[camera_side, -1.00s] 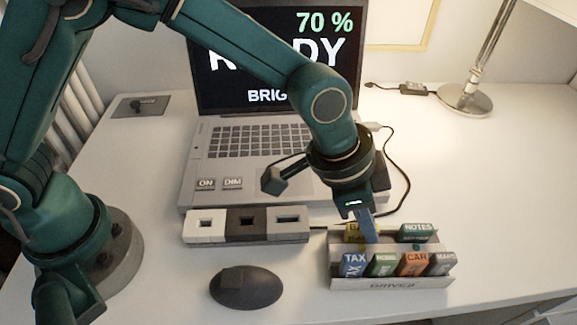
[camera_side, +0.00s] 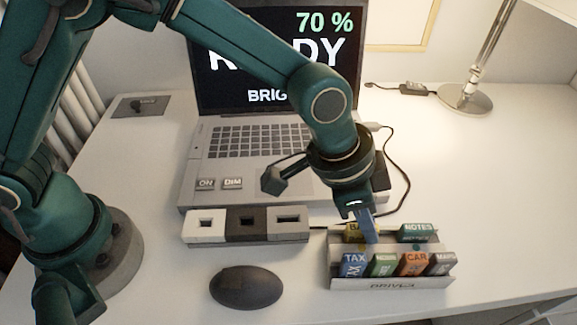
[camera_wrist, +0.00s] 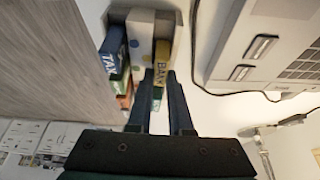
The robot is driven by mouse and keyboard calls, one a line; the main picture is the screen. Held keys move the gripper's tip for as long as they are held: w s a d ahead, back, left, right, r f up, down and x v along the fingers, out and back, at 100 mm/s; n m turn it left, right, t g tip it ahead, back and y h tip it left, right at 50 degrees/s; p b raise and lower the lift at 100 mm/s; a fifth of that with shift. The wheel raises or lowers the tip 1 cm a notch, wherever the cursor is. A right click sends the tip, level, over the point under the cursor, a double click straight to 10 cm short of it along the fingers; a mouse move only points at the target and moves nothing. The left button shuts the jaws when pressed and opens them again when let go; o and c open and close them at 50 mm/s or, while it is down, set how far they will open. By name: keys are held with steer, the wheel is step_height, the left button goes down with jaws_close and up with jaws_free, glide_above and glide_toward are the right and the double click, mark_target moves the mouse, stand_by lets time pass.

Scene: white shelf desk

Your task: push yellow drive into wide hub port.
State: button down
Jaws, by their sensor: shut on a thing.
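The yellow drive (camera_side: 351,233), its label partly covered, stands in the back row of the drive rack (camera_side: 390,283), at the left end. In the wrist view the yellow drive (camera_wrist: 161,53) reads "BANK" and sits at my fingertips. My gripper (camera_side: 369,238) is shut on the yellow drive, which is still in the rack. The fingers (camera_wrist: 165,76) hide part of it. The hub (camera_side: 247,239) lies in front of the laptop, left of the rack. It has a white, a dark and a grey section, and the wide port (camera_side: 288,219) is in the grey right-hand section.
Green NOTES (camera_side: 417,232), blue TAX (camera_side: 354,264), orange CAR (camera_side: 414,264) and other drives crowd the rack. A dark mouse (camera_side: 246,287) lies in front of the hub. The laptop (camera_side: 258,150) stands behind. A cable (camera_side: 397,170) curves right of it.

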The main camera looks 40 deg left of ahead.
steer(key=shift+r, duration=0.1)
step_height(320, 180, up, 4)
steer(key=shift+f, duration=0.1)
steer(key=w+a+r, duration=0.3)
steer(key=a+r, duration=0.4)
steer(key=a, duration=0.4)
steer(key=s+d+n, duration=0.1)
steer(key=s, duration=0.6)
steer(key=shift+s+f, duration=0.3)
steer(key=shift+f, duration=0.1)
steer(key=shift+f, duration=2.9)
steer(key=shift+f, duration=1.65)
